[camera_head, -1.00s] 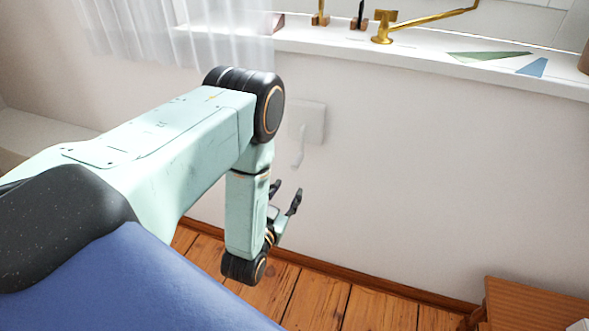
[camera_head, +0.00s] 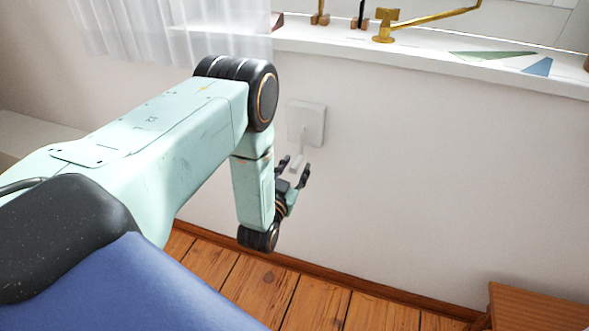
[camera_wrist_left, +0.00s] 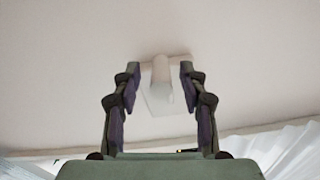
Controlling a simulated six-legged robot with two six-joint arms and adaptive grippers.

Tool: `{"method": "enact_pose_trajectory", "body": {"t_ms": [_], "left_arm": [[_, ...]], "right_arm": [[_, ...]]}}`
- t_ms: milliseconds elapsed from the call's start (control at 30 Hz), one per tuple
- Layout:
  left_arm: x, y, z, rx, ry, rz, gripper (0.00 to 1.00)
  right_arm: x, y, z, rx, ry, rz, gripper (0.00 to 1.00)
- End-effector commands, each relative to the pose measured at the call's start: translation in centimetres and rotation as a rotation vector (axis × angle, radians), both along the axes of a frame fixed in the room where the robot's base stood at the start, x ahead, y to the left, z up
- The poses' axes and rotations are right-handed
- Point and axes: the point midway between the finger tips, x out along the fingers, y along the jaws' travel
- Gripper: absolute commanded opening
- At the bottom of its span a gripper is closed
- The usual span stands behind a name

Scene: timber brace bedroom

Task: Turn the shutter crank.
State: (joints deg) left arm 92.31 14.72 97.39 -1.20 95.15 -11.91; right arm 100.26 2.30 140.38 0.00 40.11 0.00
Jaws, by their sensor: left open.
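The shutter crank is a white square plate (camera_head: 306,122) on the pale wall below the window sill, with a short white handle (camera_head: 297,162) hanging beneath it. My left gripper (camera_head: 295,167) is open, its dark fingertips pointing up around the handle's lower end. In the left wrist view the white handle (camera_wrist_left: 162,80) shows between the two spread fingers, with the plate (camera_wrist_left: 152,103) behind it. Gaps show on both sides of the handle there. I cannot tell how deep it sits between the fingers. My right gripper is not in view.
Above is the white window sill (camera_head: 430,57) with a brass crank-like fitting (camera_head: 384,37) and small brass-and-wood pieces. A sheer curtain (camera_head: 170,25) hangs at upper left. A wooden table (camera_head: 535,307) stands at lower right. The wall right of the crank is clear.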

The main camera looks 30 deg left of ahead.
Motion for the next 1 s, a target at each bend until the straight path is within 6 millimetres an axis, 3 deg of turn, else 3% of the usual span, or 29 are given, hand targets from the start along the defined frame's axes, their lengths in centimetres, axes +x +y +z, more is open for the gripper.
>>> {"method": "enact_pose_trajectory", "body": {"t_ms": [67,567,1000], "left_arm": [[0.04,0.05,0.01,0.0,0.0,0.0,0.43],[0.11,0.06,-0.01,0.0,0.0,0.0,0.01],[0.09,0.08,-0.05,0.0,0.001,0.001,0.0]], "right_arm": [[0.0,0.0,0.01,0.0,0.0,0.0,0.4],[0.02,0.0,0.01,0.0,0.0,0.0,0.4],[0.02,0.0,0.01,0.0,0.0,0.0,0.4]]}}
